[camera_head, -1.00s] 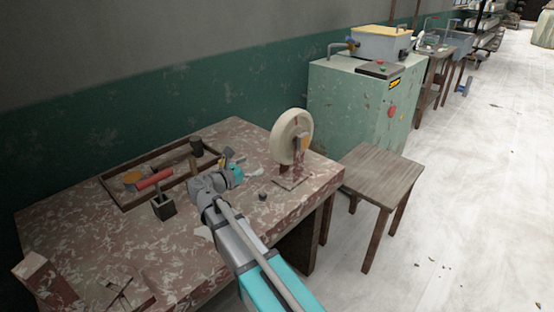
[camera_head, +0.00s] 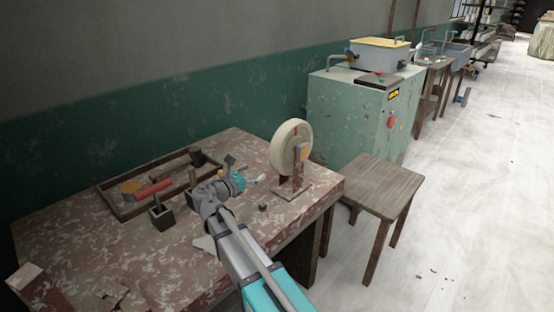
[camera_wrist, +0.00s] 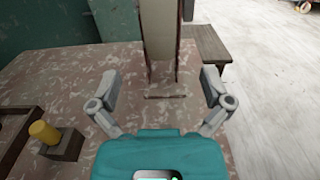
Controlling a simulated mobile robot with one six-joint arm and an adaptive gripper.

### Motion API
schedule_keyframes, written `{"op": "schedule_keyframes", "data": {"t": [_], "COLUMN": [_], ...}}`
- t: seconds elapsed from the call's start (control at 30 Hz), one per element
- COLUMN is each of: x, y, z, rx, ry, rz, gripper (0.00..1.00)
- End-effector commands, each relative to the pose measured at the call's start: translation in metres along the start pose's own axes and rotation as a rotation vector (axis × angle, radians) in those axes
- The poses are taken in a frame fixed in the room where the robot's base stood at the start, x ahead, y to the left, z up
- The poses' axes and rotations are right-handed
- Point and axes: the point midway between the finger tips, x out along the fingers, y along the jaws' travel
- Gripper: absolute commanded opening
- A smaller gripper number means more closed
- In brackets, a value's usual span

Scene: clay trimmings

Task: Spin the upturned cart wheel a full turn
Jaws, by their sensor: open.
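The cart wheel (camera_head: 291,147) is a cream disc held upright on a small brown stand (camera_head: 291,187) near the right end of the worn red-brown table (camera_head: 130,250). In the wrist view the wheel (camera_wrist: 160,45) shows edge-on, straight ahead between the fingers. My gripper (camera_head: 243,180) is to the left of the wheel in the head view, apart from it. In the wrist view my gripper (camera_wrist: 160,88) has its two fingers wide apart with nothing between their tips that they touch. The lower part of my gripper is hard to make out in the head view.
A wooden tray (camera_head: 122,210) with tools lies at the back of the table. A small dark block (camera_head: 162,216) stands before it. A block with a yellow knob (camera_wrist: 45,132) is left in the wrist view. A stool (camera_head: 380,185) and a green cabinet (camera_head: 345,120) stand to the right.

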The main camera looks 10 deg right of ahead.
Motion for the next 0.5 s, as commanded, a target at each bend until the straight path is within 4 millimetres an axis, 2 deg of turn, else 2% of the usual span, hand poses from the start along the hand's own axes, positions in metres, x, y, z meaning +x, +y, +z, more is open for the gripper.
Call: {"op": "schedule_keyframes", "data": {"t": [0.5], "x": [0.075], "y": [0.001], "z": [0.000], "rx": [0.000], "ry": [0.000], "rz": [-0.001], "gripper": [0.99]}}
